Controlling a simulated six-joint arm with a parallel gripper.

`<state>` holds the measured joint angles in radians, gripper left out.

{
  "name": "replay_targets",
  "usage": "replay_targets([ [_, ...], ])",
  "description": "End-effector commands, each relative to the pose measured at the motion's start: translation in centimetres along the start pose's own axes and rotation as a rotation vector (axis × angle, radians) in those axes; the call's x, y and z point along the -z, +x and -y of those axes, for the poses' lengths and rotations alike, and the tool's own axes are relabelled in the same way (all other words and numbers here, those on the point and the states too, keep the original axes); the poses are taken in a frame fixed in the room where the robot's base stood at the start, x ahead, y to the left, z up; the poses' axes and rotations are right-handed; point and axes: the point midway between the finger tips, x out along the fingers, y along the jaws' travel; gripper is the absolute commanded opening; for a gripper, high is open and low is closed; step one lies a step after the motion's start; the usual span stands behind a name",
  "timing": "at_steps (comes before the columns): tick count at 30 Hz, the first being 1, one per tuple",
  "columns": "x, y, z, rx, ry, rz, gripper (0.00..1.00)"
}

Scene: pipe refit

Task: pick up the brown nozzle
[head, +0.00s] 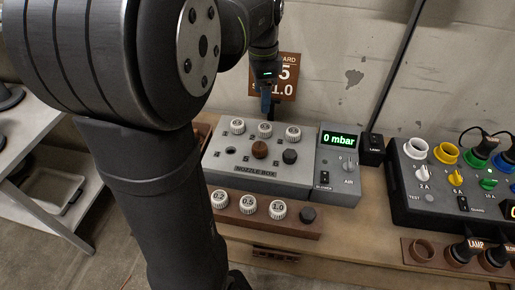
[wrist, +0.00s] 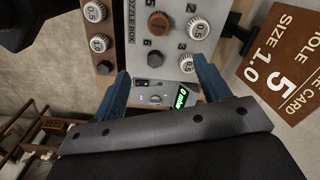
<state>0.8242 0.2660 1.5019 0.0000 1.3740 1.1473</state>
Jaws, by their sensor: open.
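The brown nozzle (head: 259,149) is a round brown cap in the middle of the front row of the grey nozzle box (head: 215,178). In the wrist view the brown nozzle (wrist: 158,24) shows near the top, beyond the fingers. My gripper (head: 266,102) is above and behind the box in the head view, pointing down, apart from the nozzle. In the wrist view my gripper (wrist: 163,82) has its two blue fingers spread wide, with nothing held between them.
White ribbed nozzles (head: 265,130) line the back row; a dark hex plug (head: 289,156) is right of the brown nozzle. A brown rack (head: 230,208) with several caps lies in front. A gauge unit (head: 340,190) reading 0 mbar adjoins the box. A sign (head: 288,75) stands behind.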

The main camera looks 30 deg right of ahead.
Motion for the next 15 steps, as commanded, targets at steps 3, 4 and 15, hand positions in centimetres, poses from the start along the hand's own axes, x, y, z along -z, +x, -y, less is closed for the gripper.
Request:
replay_targets([
  [3, 0.3, 1.7, 0.0, -0.002, -0.167, 0.001, 0.69],
  [4, 0.3, 2.0, -0.1, -0.003, -0.203, 0.002, 0.69],
  [15, 0.5, 6.0, -0.1, -0.004, -0.346, 0.003, 0.69],
])
